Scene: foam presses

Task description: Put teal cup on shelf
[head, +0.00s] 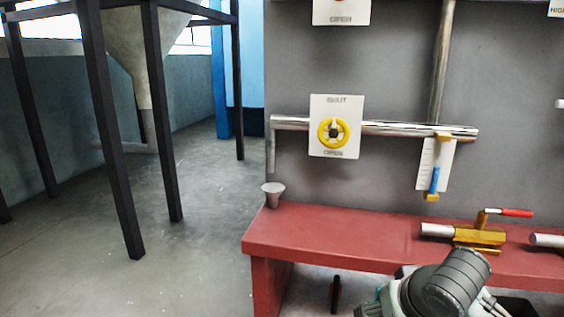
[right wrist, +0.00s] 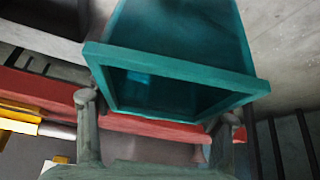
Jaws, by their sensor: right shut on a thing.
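The teal cup (right wrist: 165,68) fills the upper middle of the right wrist view, a square-rimmed vessel with its dark opening facing the camera. My right gripper (right wrist: 157,130) is shut on it, one finger at each side near the rim. The red shelf (head: 330,232) runs along the grey panel in the head view, and part of a red surface also shows behind the cup in the right wrist view. In the head view only part of my right arm shows at the lower right; the cup is out of that view. My left gripper is not in view.
A small grey funnel (head: 272,193) stands at the shelf's left end. A brass valve with a red handle (head: 482,233) sits on the right part. A pipe with a yellow handwheel (head: 334,132) runs above. The shelf's middle is clear. A black-legged hopper frame (head: 110,130) stands left.

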